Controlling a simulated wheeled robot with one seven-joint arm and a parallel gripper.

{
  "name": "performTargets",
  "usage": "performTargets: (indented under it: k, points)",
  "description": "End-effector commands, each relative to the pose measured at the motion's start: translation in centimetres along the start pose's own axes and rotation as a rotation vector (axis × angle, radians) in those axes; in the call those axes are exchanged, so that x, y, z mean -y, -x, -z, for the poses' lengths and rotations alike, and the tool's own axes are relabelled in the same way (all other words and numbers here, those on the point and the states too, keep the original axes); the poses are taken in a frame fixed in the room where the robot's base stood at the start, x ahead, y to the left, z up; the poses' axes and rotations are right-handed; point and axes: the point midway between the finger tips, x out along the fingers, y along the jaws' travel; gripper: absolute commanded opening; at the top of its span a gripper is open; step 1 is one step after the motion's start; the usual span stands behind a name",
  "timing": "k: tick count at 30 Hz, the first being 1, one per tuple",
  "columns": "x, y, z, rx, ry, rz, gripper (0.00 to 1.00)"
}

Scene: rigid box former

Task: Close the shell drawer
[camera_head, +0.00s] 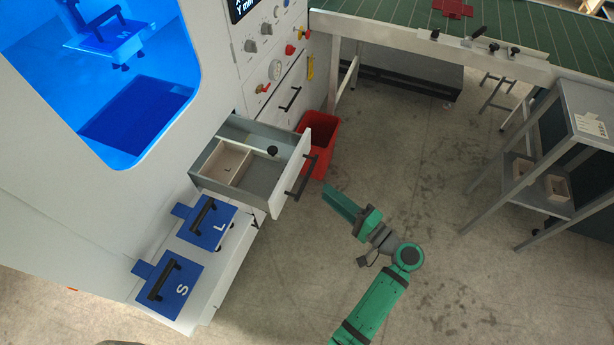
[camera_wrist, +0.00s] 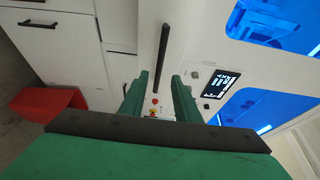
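The shell drawer (camera_head: 272,178) stands pulled out of the machine front. Its white front panel (camera_head: 301,160) carries a black bar handle (camera_head: 301,180). Inside are a pale wooden divided box and a dark round knob. My green gripper (camera_head: 338,203) is to the right of the handle, apart from it in the head view. In the wrist view my gripper (camera_wrist: 160,88) has its two fingers spread with a gap between them. A black bar handle (camera_wrist: 161,58) lies ahead between the fingers, probably the drawer's. I see nothing held.
A red bin (camera_head: 318,140) stands on the floor just behind the open drawer. Blue plates marked L (camera_head: 215,232) and S (camera_head: 180,292) lie on a white ledge below. A grey shelf rack (camera_head: 575,110) stands right. The floor around my arm is clear.

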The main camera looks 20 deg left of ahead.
Motion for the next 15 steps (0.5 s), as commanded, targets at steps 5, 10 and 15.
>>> performTargets:
  k: [5,10,15]
  points:
    - [0.0,-2.9,-0.1,0.004,0.000,0.000,0.29]
    - [-0.1,-6.0,-0.1,0.002,-0.001,-0.002,0.29]
    - [-0.1,-8.3,-0.1,0.002,0.000,-0.002,0.29]
